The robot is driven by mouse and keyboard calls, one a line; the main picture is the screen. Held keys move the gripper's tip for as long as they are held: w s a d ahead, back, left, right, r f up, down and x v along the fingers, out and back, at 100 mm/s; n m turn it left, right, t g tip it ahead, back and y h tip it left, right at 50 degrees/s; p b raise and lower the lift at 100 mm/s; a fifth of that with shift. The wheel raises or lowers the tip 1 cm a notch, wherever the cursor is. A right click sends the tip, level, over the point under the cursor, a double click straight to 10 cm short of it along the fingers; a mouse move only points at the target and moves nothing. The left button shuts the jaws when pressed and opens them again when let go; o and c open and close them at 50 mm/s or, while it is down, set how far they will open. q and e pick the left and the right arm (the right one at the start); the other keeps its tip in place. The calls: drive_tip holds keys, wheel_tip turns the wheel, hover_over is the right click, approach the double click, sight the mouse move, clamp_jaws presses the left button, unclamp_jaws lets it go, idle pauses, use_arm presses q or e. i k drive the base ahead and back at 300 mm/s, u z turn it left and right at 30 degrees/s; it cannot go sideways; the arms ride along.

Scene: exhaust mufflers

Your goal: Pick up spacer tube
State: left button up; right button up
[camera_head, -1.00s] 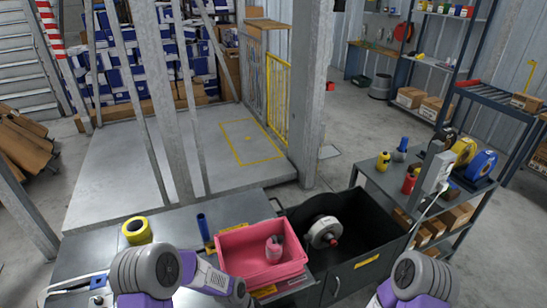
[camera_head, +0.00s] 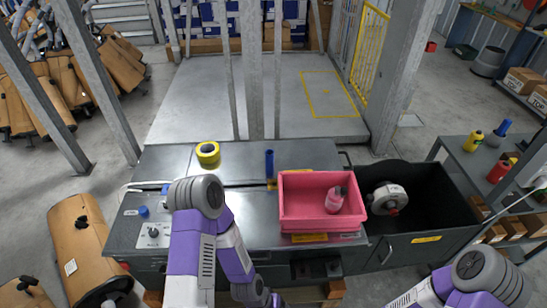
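A blue tube (camera_head: 269,163), which looks like the spacer tube, stands upright on the grey metal workbench (camera_head: 235,204), just behind and left of the pink bin. A yellow-and-black ring (camera_head: 208,154) sits farther left on the bench. My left arm rises in front of the bench and bends back down toward the bottom edge; its gripper is not visible. My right arm shows only at the lower right corner, and its gripper is out of the picture.
The pink bin (camera_head: 322,225) holds a pink bottle (camera_head: 335,200). Right of it, a black open bin (camera_head: 432,191) holds a grey and white round part (camera_head: 388,198). Steel posts stand behind the bench.

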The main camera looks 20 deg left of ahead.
sight(269, 153)
drive_tip(key=z, duration=1.9)
drive_tip(key=k, duration=0.5)
drive_tip(key=u, duration=2.25)
